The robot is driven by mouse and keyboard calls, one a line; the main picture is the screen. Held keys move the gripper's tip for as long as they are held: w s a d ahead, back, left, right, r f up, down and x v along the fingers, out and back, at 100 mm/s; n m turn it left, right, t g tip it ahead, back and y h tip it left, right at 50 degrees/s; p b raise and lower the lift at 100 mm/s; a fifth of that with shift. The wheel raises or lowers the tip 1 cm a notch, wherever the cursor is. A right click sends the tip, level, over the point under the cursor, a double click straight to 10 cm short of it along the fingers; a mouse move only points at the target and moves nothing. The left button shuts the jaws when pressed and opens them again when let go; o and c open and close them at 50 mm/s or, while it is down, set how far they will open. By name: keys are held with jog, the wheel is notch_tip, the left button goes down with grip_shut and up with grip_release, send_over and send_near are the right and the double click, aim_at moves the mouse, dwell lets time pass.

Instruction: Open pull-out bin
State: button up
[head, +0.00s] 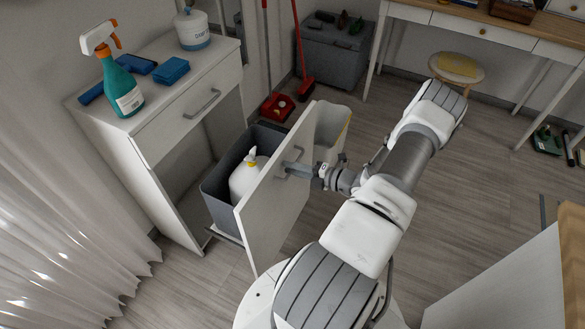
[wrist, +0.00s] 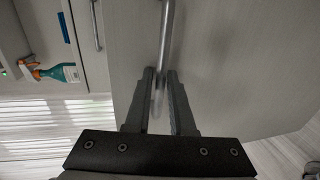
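The pull-out bin's white front panel (head: 268,215) stands well out from the cabinet. Behind it are a dark grey bin (head: 217,196) with a white yellow-capped bottle (head: 246,178) inside, and a pale bin (head: 331,146) with a yellow edge, partly hidden by the panel. My gripper (head: 291,169) is at the bar handle on the panel's outer face. In the wrist view, the metal handle (wrist: 165,42) runs between the two fingers of my gripper (wrist: 160,76), which are closed around it. The exact contact is hard to see.
The cabinet (head: 177,95) carries a spray bottle (head: 121,88), blue sponges (head: 171,70) and a white canister (head: 191,28). A red dustpan (head: 278,106) and stool (head: 457,68) stand behind. A wooden-sided unit (head: 525,275) is at lower right. Floor right of my arm is mostly clear.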

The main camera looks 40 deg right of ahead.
jog(key=shift+s, duration=0.1)
jog(key=p+v, duration=0.2)
jog(key=v, duration=1.5)
jog(key=shift+d, duration=0.1)
